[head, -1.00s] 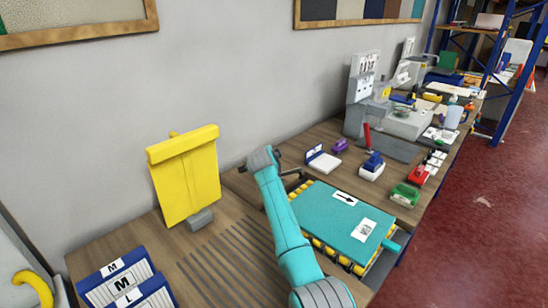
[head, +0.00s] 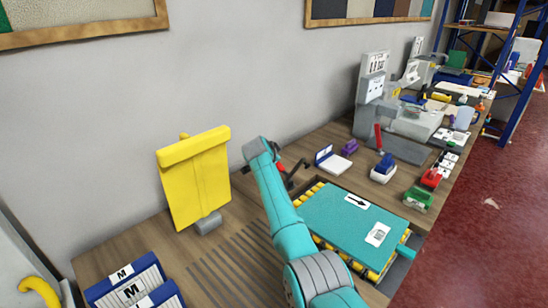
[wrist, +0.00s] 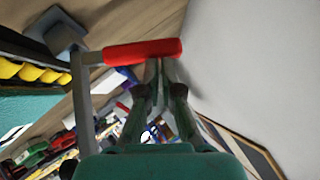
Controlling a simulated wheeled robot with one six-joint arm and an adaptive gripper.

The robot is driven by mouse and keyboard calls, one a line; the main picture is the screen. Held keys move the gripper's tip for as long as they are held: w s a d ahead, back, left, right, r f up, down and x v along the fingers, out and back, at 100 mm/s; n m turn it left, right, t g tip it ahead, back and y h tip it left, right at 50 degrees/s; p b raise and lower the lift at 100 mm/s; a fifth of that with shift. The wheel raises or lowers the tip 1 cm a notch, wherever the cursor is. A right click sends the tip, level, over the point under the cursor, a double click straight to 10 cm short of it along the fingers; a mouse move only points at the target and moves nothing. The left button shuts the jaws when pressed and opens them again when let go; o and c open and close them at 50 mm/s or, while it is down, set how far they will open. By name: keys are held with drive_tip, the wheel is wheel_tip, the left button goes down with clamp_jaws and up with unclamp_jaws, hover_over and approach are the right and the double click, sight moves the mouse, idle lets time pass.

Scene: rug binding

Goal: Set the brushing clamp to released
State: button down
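The clamp (wrist: 84,100) shows in the wrist view as a grey metal lever with a red cylindrical handle (wrist: 145,52) crossing the upper middle. In the head view a bit of red (head: 280,168) and a dark bent lever (head: 291,178) show by the far left corner of the teal board (head: 345,222), just right of my gripper. My gripper (wrist: 158,72) has its fingertips close together, with nothing visible between them. The tips end at the lower edge of the red handle in the picture; whether they touch it is unclear. In the head view my arm partly hides the clamp's surroundings.
A yellow stand (head: 195,180) is left of my arm. Blue-white boxes marked M (head: 128,285) sit at front left. A blue-white open case (head: 332,160), a purple item (head: 350,147) and a blue-white block (head: 383,168) lie beyond the board. The wall is close behind.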

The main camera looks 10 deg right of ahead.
drive_tip(key=shift+s+a+f, duration=0.1)
drive_tip(key=shift+a+f, duration=0.05)
drive_tip(key=shift+f, duration=0.1)
drive_tip(key=v, duration=1.2)
drive_tip(key=shift+r, duration=0.25)
